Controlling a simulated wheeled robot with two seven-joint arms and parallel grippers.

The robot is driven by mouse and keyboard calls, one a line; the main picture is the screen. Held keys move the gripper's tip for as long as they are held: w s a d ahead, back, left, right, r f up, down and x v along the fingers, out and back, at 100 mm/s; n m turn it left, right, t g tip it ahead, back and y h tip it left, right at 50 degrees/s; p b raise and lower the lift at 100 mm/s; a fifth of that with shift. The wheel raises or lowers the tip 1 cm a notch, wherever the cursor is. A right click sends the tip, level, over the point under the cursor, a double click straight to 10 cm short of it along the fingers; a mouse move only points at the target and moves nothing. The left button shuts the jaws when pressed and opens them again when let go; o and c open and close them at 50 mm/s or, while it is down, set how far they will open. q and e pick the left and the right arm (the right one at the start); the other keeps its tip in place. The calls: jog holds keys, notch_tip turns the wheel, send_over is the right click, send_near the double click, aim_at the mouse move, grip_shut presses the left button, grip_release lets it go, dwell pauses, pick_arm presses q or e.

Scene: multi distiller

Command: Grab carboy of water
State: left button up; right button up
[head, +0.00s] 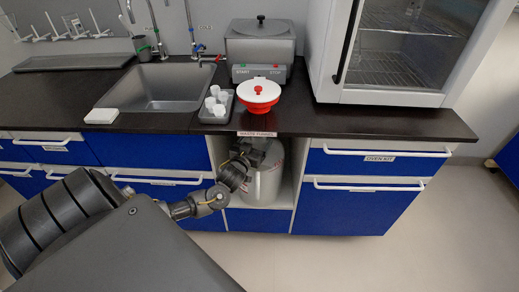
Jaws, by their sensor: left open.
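A pale grey cylindrical container (265,187), the only carboy-like thing in view, stands upright in the open niche under the counter. I cannot tell what is in it. My left arm reaches in from the lower left. My left gripper (262,150) is open at the upper part of the container, in front of it, and hides some of its top and left side. I cannot tell whether it touches the container. My right gripper is not in view.
The dark counter (370,123) overhangs the niche, with a red and white funnel (258,95) above it. Blue drawers (367,208) with white handles flank the niche. A sink (160,88), a tray of small white cups and an oven (400,50) are above. Floor is clear at right.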

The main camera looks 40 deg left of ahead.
pick_arm(q)
jog(key=shift+w+a, duration=0.1)
jog(key=shift+w, duration=0.45)
jog(key=shift+s+f, duration=0.1)
grip_shut()
jog(key=shift+a+r, duration=0.1)
jog(key=shift+r, duration=0.3)
